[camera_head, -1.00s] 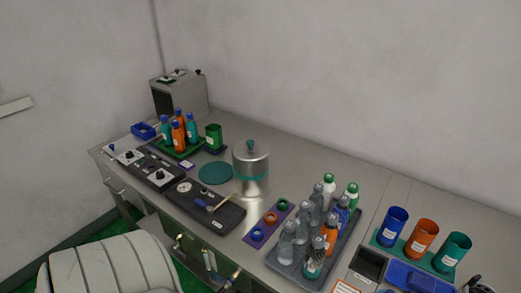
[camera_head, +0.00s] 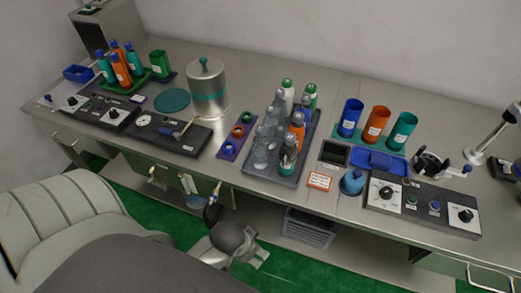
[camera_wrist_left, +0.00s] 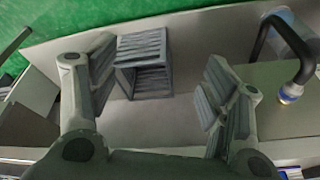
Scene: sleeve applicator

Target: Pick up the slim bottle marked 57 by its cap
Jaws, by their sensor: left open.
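Several slim bottles stand upright in a grey tray (camera_head: 270,179) on the bench: clear ones with grey caps, orange ones (camera_head: 298,139), blue, teal, and white and green ones behind. Their labels are too small to read, so I cannot tell which is marked 57. More slim orange and teal bottles (camera_head: 135,58) stand in a green rack at the back left. My left gripper (camera_head: 242,250) is below and in front of the bench edge, apart from all bottles. In the left wrist view my left gripper (camera_wrist_left: 162,86) has its fingers spread, with nothing between them. My right gripper is not in view.
A metal canister (camera_head: 208,91) stands left of the tray, beside a purple holder (camera_head: 228,148) with coloured rings. Blue, orange and teal cups (camera_head: 375,124) and a control panel (camera_head: 424,207) are to the right. A grey crate (camera_head: 309,229) sits below the bench; it also shows in the left wrist view (camera_wrist_left: 143,65).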

